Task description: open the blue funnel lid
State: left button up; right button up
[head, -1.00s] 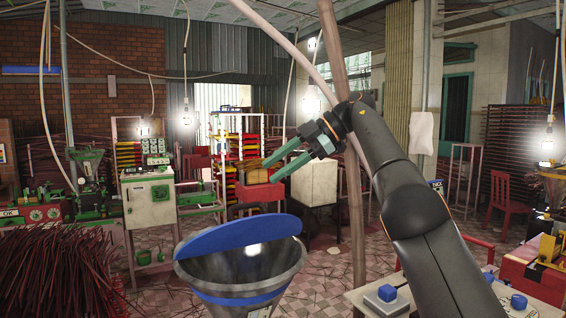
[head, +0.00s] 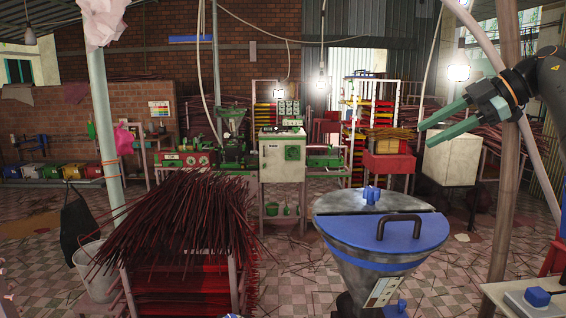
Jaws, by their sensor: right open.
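The funnel (head: 350,262) is a grey metal cone with a blue band, standing at the lower right of centre in the head view. Its blue lid (head: 350,228) lies flat over the front half of the mouth, with a dark arched handle (head: 400,226) on top. The back half of the top is grey, with a small blue knob (head: 371,195). The inside of the funnel is hidden. My right gripper (head: 424,134) is open and empty, above and to the right of the funnel, apart from it. My left gripper is not in view.
A rack heaped with dark red incense sticks (head: 180,225) stands left of the funnel. A wooden pole (head: 503,200) rises to its right, near my right arm. A table with a blue button (head: 537,296) is at the lower right. Tiled floor shows between.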

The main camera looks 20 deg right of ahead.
aim_at(399, 233)
jog(key=k, duration=1)
